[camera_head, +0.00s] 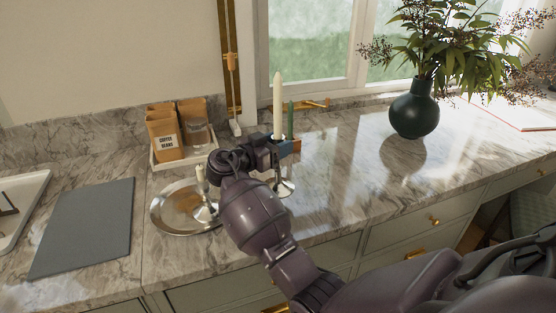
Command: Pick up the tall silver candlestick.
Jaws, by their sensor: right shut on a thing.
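The tall silver candlestick (286,188) stands on the marble counter with a long white candle (278,105) upright in it. My right gripper (283,146) is shut on its upper stem, just below the candle; the jaws hide most of the stem. The base shows below the gripper and looks to be on or very near the counter; I cannot tell which. My left gripper is out of view.
A shorter candlestick (205,212) stands on a round silver tray (168,222) to the left. A green candle (290,120) shows behind the gripper. Coffee bags (164,138), a grey mat (85,228) and a dark vase (414,110) stand around. The counter right of the gripper is clear.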

